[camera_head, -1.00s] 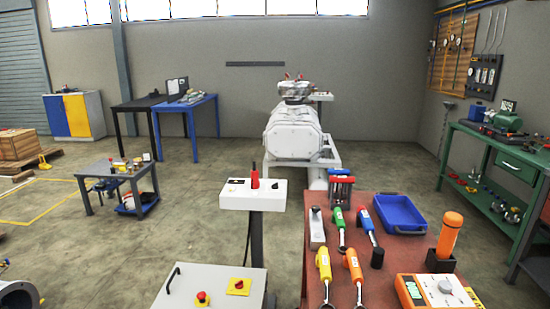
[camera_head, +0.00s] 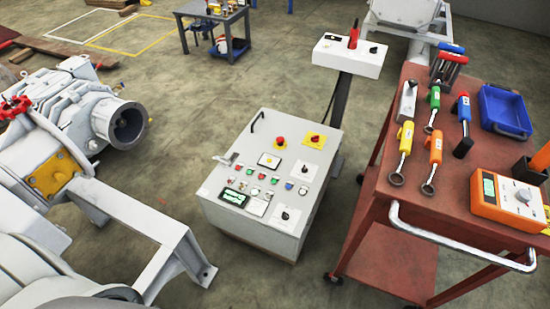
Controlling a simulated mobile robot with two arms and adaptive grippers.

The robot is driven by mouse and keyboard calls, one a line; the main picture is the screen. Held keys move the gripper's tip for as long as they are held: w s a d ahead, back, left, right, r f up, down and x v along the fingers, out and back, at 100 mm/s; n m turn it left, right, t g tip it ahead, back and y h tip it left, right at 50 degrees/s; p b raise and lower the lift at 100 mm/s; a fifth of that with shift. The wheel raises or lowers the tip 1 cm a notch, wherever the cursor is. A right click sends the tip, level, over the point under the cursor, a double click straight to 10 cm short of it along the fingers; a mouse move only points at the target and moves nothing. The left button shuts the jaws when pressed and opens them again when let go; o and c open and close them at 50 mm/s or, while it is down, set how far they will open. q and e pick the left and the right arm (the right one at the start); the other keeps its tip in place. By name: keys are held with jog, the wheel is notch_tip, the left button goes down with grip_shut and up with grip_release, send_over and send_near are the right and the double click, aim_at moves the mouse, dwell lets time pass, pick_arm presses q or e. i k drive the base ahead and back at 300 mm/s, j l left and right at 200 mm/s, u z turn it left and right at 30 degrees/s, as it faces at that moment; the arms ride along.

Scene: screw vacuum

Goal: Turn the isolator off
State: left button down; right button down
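A grey control cabinet (camera_head: 255,222) stands on the floor in the middle of the view. Its sloped top carries a yellow square plate with a small red rotary knob (camera_head: 316,139), which looks like the isolator. The knob's exact position is too small to tell. A red mushroom button on a yellow base (camera_head: 280,143) sits to its left. Behind the cabinet, a white box on a post (camera_head: 346,62) carries an upright red handle (camera_head: 353,38) and a black knob. Neither of my grippers is in view.
Grey pump machinery (camera_head: 60,150) with a frame fills the left. Floor shows between the machinery and the cabinet.

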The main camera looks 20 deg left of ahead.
aim_at(314, 139)
jog(key=i+j+z, duration=0.1)
jog(key=j+z, duration=0.7)
jog(key=z, duration=0.2)
jog(key=j+z, duration=0.45)
